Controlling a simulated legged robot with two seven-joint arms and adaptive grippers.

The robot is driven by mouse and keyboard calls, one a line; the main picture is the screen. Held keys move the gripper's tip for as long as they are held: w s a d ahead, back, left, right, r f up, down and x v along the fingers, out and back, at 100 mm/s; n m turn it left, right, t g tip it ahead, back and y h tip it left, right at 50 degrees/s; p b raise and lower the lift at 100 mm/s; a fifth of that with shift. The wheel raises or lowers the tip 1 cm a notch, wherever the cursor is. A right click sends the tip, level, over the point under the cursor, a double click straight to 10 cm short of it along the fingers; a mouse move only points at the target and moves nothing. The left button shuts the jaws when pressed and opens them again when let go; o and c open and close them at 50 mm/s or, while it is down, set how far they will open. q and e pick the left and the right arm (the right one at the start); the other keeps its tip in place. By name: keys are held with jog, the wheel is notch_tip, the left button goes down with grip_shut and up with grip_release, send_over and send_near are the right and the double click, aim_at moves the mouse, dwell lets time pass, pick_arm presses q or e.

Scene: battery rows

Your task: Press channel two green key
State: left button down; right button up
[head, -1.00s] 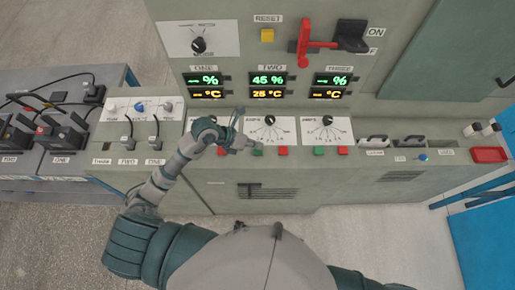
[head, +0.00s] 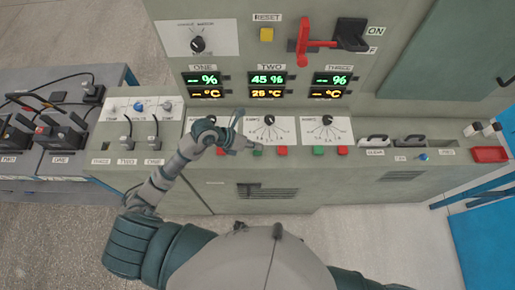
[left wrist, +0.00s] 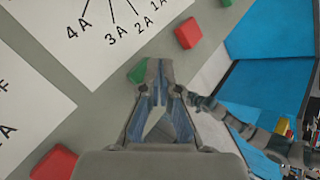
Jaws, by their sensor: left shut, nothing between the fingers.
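The channel two green key (head: 257,151) sits on the console's sloped panel below the middle dial (head: 269,126). A red key (head: 281,150) is to its right. My left gripper (head: 254,146) is shut and empty, with its tips right at the green key. In the left wrist view the green key (left wrist: 138,72) shows just beyond the shut fingertips (left wrist: 160,66), partly hidden by them. I cannot tell whether they touch it. A red key (left wrist: 188,33) lies above right of the tips, another red key (left wrist: 55,163) at lower left. My right gripper is out of view.
The display (head: 267,79) for channel two reads 45 % and 25 °C. Channel three's green key (head: 318,151) and red key (head: 342,151) are further right. A yellow reset button (head: 267,34) and red lever (head: 304,40) are above. Cabled switches (head: 126,143) stand at left.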

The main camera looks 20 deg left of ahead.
pick_arm(q)
jog(key=shift+f+b, duration=0.3)
jog(key=shift+f, duration=0.1)
dwell(0.6)
jog(key=shift+r, duration=0.1)
jog(key=shift+r+p, duration=0.75)
jog(key=shift+r, duration=0.05)
notch_tip(320, 180, up, 5)
jog(key=p, duration=0.4)
dwell(0.4)
dwell(0.5)
